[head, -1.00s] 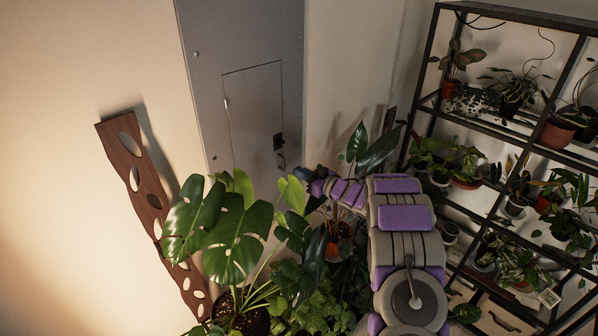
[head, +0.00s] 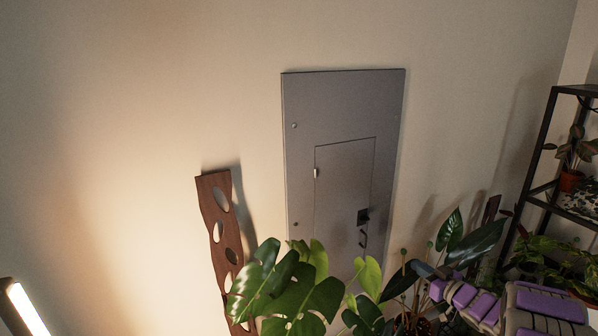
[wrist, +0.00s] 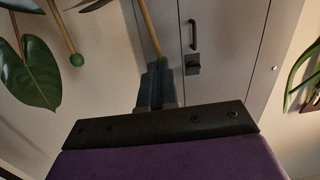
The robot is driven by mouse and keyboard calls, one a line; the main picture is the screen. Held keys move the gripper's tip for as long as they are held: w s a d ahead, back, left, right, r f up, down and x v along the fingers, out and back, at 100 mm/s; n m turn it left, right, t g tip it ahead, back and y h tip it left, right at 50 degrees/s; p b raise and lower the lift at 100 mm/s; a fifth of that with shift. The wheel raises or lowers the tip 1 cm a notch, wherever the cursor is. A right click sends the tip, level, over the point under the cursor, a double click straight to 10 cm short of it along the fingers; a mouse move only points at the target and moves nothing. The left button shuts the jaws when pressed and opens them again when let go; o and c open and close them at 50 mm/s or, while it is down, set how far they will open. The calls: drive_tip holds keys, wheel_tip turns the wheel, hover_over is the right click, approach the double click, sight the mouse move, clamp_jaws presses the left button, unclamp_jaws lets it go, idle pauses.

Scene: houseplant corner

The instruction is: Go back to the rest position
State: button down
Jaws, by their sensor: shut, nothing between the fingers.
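My gripper shows in the wrist view (wrist: 156,88) with its dark fingers together and nothing between them. The grey metal wall panel (head: 345,105) with its small door and dark handle (head: 363,238) is beyond it; the handle also shows in the wrist view (wrist: 192,36). In the head view my purple and grey arm comes in from the lower right, its far end (head: 437,289) among dark leaves. The gripper's fingers are hard to make out there.
A monstera plant (head: 287,293) stands in front of the panel. A brown board with holes (head: 214,205) leans on the wall. A black plant shelf (head: 541,150) is at the right, and a lit lamp (head: 24,308) at lower left. Leaves and green-tipped stakes (wrist: 76,59) are close to my gripper.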

drive_tip(key=s+a+r+m+g+h+b, duration=0.1)
drive_tip(key=a+r+m+g+h+b, duration=0.25)
drive_tip(key=h, duration=0.45)
drive_tip(key=s+a+f+m+g+h+b, duration=0.25)
drive_tip(key=s+g+b, duration=0.25)
drive_tip(key=s, duration=0.9)
drive_tip(key=s+a+f+g+y+b, duration=0.1)
drive_tip(key=s+a+f+g, duration=0.2)
drive_tip(key=s+a, duration=0.4)
drive_tip(key=s+a+f+n+g+y+b, duration=0.1)
drive_tip(key=s+a, duration=0.7)
drive_tip(key=s, duration=0.8)
drive_tip(key=s+a+f+g+y+b, duration=0.2)
drive_tip(key=s+a, duration=0.5)
drive_tip(key=s, duration=0.4)
drive_tip(key=shift+s+a+f+g+b, duration=0.3)
drive_tip(key=shift+f+g+b, duration=0.25)
drive_tip(key=shift+f+g, duration=0.9)
drive_tip(key=c, duration=1.8)
unclamp_jaws()
drive_tip(key=shift+r, duration=0.15)
drive_tip(key=shift+c, duration=0.2)
